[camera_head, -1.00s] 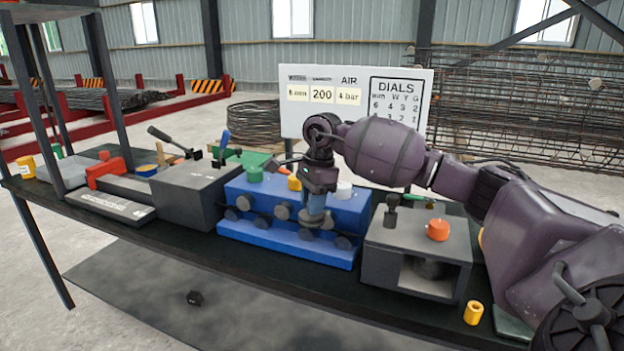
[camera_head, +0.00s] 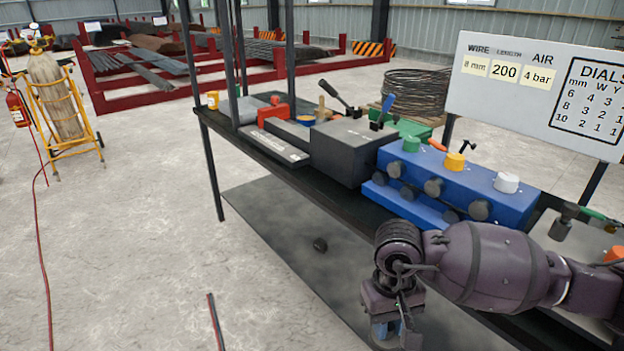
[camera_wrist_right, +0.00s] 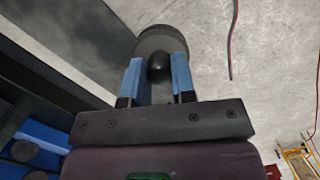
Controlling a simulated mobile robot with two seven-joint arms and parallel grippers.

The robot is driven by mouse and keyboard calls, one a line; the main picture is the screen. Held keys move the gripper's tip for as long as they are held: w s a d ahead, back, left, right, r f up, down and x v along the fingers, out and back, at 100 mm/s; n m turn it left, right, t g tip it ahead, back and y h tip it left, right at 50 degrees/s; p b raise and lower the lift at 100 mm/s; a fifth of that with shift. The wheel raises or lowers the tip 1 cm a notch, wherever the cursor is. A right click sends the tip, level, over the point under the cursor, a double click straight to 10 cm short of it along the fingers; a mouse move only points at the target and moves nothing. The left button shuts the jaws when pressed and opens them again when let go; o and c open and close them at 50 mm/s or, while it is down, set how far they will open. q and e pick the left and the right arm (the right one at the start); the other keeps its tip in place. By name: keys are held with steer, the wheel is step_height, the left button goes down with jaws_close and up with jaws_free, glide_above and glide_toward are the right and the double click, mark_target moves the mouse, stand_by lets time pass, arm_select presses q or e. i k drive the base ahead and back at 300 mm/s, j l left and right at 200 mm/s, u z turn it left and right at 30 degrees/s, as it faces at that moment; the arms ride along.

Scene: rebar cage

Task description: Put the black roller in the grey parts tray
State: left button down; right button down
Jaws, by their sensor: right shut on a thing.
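My right gripper (camera_head: 386,328) is low in front of the bench, its blue fingers pointing down. In the right wrist view my right gripper (camera_wrist_right: 156,80) is shut on a dark round piece (camera_wrist_right: 160,38) with a black knob between the fingers; it looks like the black roller. My left gripper is not in view.
The blue roller unit (camera_head: 455,185) and a dark grey box with levers (camera_head: 350,150) stand on the bench. A shelf post (camera_head: 290,70) rises near the far end.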

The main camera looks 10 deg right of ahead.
mark_target(247, 113)
steer(key=i+j+u, duration=0.3)
steer(key=i, duration=0.15)
steer(key=i+j+u, duration=0.3)
steer(key=i, duration=0.2)
steer(key=i+u, duration=0.35)
steer(key=i+j, duration=0.1)
steer(key=i, duration=1.1)
steer(key=i+j+z, duration=0.1)
steer(key=i+z, duration=0.3)
steer(key=i+j+z, duration=0.3)
steer(key=i+z, duration=0.15)
steer(key=i+j+z, duration=0.4)
steer(key=i+j, duration=0.05)
steer(key=i, duration=0.1)
